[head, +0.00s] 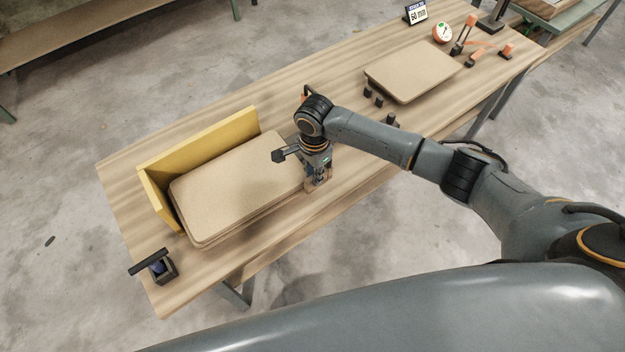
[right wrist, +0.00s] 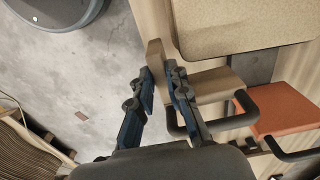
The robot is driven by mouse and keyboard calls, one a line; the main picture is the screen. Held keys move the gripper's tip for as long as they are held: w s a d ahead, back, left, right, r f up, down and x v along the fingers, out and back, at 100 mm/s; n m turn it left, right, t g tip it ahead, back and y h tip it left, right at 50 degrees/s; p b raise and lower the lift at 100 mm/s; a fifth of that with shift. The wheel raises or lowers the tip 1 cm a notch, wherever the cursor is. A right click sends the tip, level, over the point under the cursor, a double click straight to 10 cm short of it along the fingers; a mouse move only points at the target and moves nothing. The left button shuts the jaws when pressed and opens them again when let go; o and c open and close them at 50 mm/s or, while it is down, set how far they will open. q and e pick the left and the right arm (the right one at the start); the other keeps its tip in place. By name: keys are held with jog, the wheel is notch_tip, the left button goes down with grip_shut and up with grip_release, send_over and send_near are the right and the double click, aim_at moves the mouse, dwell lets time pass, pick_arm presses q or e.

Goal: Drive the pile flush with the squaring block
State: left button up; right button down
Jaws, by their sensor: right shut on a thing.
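My right gripper (head: 317,182) points down at the pile's right end, low over the bench. It is shut on a pale wooden block (right wrist: 155,62), taken to be the squaring block, and it also shows in the right wrist view (right wrist: 160,82). In that view the block is near a board edge (right wrist: 235,45); whether they touch cannot be told. My left gripper is not in view.
A separate tan board (head: 412,70) lies to the right with small dark blocks (head: 368,91) near it. A dial gauge (head: 442,33), a display (head: 416,13) and orange tools stand at the far end. A dark device (head: 160,267) sits at the near left corner.

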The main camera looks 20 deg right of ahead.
aim_at(302, 175)
notch_tip(302, 175, down, 3)
jog(key=shift+w+f+b, duration=0.1)
jog(key=shift+f+b, duration=0.05)
jog(key=shift+b, duration=0.6)
jog(key=shift+a+f, duration=0.1)
jog(key=shift+f, duration=0.05)
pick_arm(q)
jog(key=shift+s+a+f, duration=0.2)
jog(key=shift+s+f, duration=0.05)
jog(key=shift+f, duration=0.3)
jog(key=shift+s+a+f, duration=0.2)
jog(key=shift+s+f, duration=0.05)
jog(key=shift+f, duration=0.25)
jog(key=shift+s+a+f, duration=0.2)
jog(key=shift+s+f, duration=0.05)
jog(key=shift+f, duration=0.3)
pick_arm(e)
jog(key=shift+p, duration=1.1)
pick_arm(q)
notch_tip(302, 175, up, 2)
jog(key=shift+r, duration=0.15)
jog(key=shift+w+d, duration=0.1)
pick_arm(e)
jog(key=shift+w+a, duration=0.1)
jog(key=shift+w, duration=0.15)
